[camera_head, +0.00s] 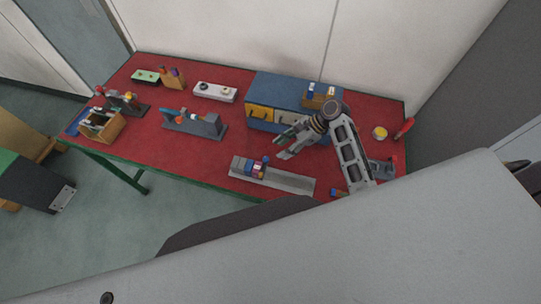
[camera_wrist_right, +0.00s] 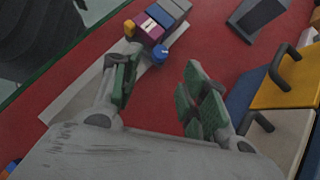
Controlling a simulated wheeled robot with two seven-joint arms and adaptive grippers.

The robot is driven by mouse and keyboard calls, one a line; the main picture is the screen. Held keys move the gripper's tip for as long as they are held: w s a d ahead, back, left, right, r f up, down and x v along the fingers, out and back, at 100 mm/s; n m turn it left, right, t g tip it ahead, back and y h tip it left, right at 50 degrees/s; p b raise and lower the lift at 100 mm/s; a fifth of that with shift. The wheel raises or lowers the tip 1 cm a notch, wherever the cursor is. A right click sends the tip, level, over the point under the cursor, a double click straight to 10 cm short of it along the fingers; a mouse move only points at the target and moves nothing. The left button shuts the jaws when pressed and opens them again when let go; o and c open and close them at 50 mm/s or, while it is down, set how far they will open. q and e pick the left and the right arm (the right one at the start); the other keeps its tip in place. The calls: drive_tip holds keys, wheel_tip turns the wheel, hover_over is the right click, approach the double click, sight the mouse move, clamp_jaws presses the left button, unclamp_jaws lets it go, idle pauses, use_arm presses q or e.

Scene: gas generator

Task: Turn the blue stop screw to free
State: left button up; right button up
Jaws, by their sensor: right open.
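The blue stop screw (camera_head: 266,158) is a small round knob on the side of a block assembly (camera_head: 249,167) on a grey rail (camera_head: 295,182) near the table's front edge. In the right wrist view the blue screw (camera_wrist_right: 160,55) sticks out beside a purple and white block (camera_wrist_right: 148,28). My right gripper (camera_head: 279,147) is open and empty, above the table just behind the rail. In the wrist view its green-padded fingers (camera_wrist_right: 160,66) are spread, with the screw showing beyond and between their tips, not touched. My left gripper is not in view.
A blue cabinet (camera_head: 275,88) with yellow and white drawers stands behind my right gripper. A grey fixture (camera_head: 207,124) with coloured parts stands to the left. A wooden box (camera_head: 102,128) is at the far left. Red table surface (camera_head: 165,143) is free left of the rail.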

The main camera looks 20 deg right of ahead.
sight(266, 160)
drive_tip(key=shift+x, duration=3.55)
clamp_jaws()
